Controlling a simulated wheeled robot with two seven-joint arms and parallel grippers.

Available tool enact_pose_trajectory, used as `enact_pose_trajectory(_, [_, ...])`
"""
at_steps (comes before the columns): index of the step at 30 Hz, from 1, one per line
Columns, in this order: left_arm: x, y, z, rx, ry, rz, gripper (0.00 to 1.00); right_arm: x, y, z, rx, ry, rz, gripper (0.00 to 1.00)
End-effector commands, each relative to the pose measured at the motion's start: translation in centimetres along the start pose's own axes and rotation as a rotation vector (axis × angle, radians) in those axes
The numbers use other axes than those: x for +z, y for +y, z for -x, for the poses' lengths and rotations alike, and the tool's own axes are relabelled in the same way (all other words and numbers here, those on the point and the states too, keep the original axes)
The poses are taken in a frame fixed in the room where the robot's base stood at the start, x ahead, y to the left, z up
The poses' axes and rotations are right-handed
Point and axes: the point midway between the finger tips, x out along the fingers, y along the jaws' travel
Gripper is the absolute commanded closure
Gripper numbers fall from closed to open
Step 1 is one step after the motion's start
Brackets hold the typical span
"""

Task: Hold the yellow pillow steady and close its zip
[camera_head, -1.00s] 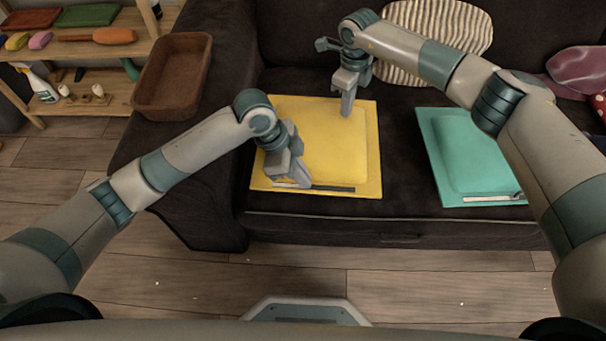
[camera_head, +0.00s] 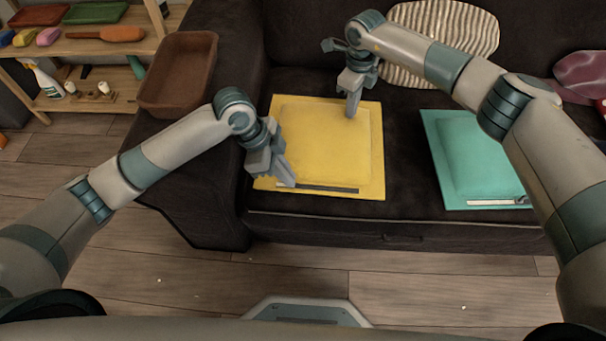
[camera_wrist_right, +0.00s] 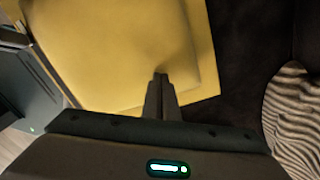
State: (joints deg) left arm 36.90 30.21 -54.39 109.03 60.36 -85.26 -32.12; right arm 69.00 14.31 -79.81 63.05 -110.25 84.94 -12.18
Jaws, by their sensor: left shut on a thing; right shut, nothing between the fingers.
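The yellow pillow (camera_head: 325,140) lies flat on the dark sofa seat, with a zip strip (camera_head: 325,189) along its front edge. The visible strip is dark, and its left end is hidden by my left gripper. My left gripper (camera_head: 287,182) is shut at the strip's left end, on what appears to be the zip pull; the pull itself is too small to make out. My right gripper (camera_head: 351,113) is shut and empty, its tips down on the pillow's far right part. In the right wrist view, the closed fingers (camera_wrist_right: 160,78) appear to press on the yellow pillow (camera_wrist_right: 120,50).
A teal pillow (camera_head: 475,155) with a pale zip strip (camera_head: 495,203) lies to the right on the sofa (camera_head: 400,222). A striped cushion (camera_head: 440,40) leans behind. A brown bin (camera_head: 180,75) and a wooden shelf (camera_head: 90,48) stand at the left.

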Motion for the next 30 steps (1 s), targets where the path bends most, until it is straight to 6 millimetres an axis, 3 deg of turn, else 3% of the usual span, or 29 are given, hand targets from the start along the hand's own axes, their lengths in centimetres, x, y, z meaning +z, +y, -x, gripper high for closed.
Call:
enact_pose_trajectory(3, [2.4,0.0,0.9,-0.002,-0.003,0.003,1.0,-0.2,0.2,-0.6,0.005,0.007,0.0,1.0])
enact_pose_trajectory(6, [3.4,0.0,1.4,-0.002,-0.001,0.0,1.0,-0.2,0.2,-0.6,0.005,0.007,0.0,1.0])
enact_pose_trajectory(16, [3.8,0.1,1.5,0.001,-0.001,0.0,1.0,-0.3,0.1,-0.6,0.003,0.008,0.0,1.0])
enact_pose_trajectory(19, [3.8,0.1,1.5,0.001,-0.001,0.0,0.75,-0.3,0.1,-0.6,0.003,0.008,-0.001,1.0])
enact_pose_trajectory(30, [3.7,0.0,1.6,-0.001,-0.001,0.0,0.74,-0.3,0.1,-0.5,0.003,0.007,-0.001,1.0])
